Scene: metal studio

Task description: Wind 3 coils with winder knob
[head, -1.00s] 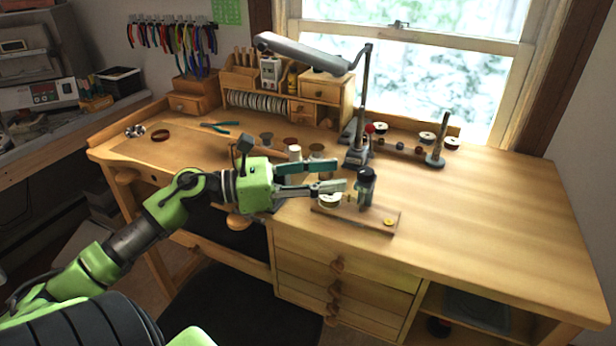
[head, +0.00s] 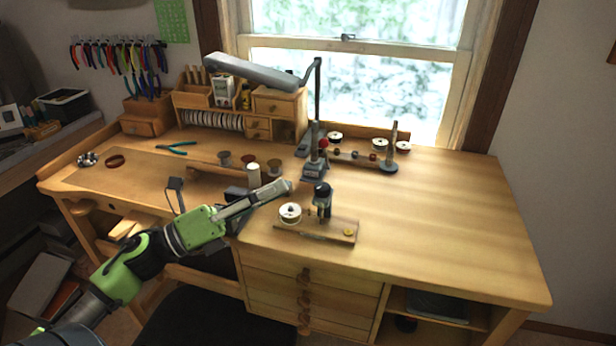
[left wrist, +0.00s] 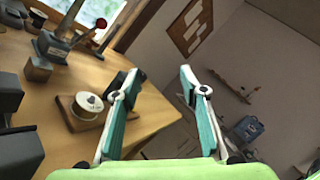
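The winder is a thin wooden board (head: 315,232) on the bench. A white-topped spool (head: 290,212) stands at its left end, a dark upright post (head: 322,200) behind its middle, and a small yellow disc (head: 348,232) at its right end. I cannot tell which part is the winder knob. My left gripper (head: 287,187) is beside and above the spool, apart from it. In the left wrist view the gripper (left wrist: 161,78) is open and empty, with the spool (left wrist: 88,103) left of both fingers. My right gripper is not in view.
A spool rack (head: 360,155) is at the back. Small spools and a white cylinder (head: 254,175) are left of the lamp. Pliers (head: 175,148) lie further left. The bench's right side is clear.

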